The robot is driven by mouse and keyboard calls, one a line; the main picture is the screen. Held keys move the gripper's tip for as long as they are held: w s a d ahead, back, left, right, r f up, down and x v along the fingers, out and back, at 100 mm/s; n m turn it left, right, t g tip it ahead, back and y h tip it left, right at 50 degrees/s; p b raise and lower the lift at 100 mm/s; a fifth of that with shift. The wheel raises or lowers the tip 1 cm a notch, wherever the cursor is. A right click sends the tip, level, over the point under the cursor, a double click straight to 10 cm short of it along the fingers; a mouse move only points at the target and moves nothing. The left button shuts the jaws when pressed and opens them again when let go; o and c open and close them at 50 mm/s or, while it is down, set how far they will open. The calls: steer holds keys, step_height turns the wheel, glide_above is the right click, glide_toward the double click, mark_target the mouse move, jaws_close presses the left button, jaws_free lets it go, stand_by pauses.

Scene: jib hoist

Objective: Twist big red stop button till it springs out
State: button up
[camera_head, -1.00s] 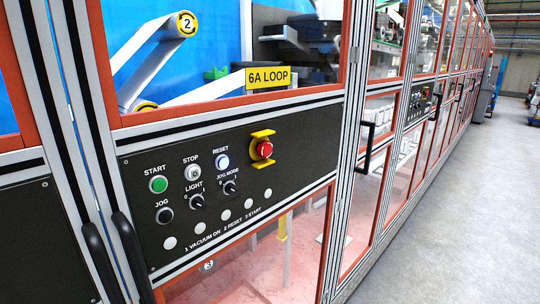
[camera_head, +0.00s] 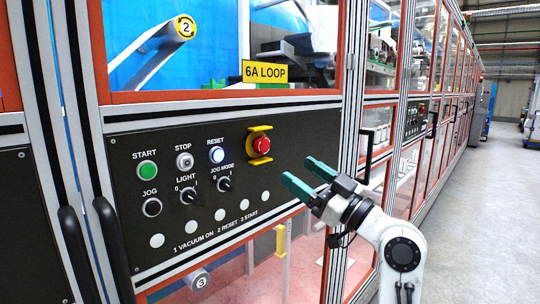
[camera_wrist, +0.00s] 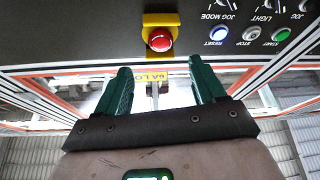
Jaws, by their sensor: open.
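The big red stop button (camera_head: 262,145) sits in a yellow bracket-like guard (camera_head: 259,158) on the black control panel (camera_head: 125,215). In the wrist view the red button (camera_wrist: 160,40) shows above and between my fingers, its face unobstructed. My gripper (camera_head: 302,176) has two green fingers spread apart with nothing between them. In the head view it is to the right of and a little below the button, apart from it. In the wrist view my gripper (camera_wrist: 162,78) shows both fingertips clear of the button and guard.
Left of the stop button are a green START button (camera_head: 147,170), a STOP button (camera_head: 184,161), a lit RESET button (camera_head: 216,155) and rotary knobs (camera_head: 225,184). Black door handles (camera_head: 77,250) stick out at left, another (camera_head: 365,157) at right. Open floor (camera_head: 475,215) lies to the right.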

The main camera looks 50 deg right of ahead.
mark_target(264, 148)
steer(key=p+x, duration=0.2)
steer(key=x, duration=0.7)
steer(key=shift+w, duration=0.4)
steer(key=shift+c, duration=0.3)
steer(key=c, duration=1)
steer(key=shift+a, duration=0.1)
steer(key=shift+r+m+h+p, duration=0.1)
steer(key=shift+m+h+p, duration=0.3)
steer(key=shift+m, duration=0.2)
steer(key=m+h+p, duration=0.1)
steer(key=m, duration=0.1)
steer(key=m+h+p, duration=0.1)
steer(key=m, duration=0.1)
steer(key=m+h+p, duration=0.1)
steer(key=m, duration=0.2)
steer(key=shift+a+r+h+p, duration=0.2)
steer(key=shift+a+h+p, duration=0.1)
steer(key=shift+m+h+p, duration=0.5)
steer(key=shift+m+p, duration=0.15)
steer(key=shift+m, duration=0.35)
steer(key=shift+f+g, duration=0.15)
steer(key=shift+g, duration=0.25)
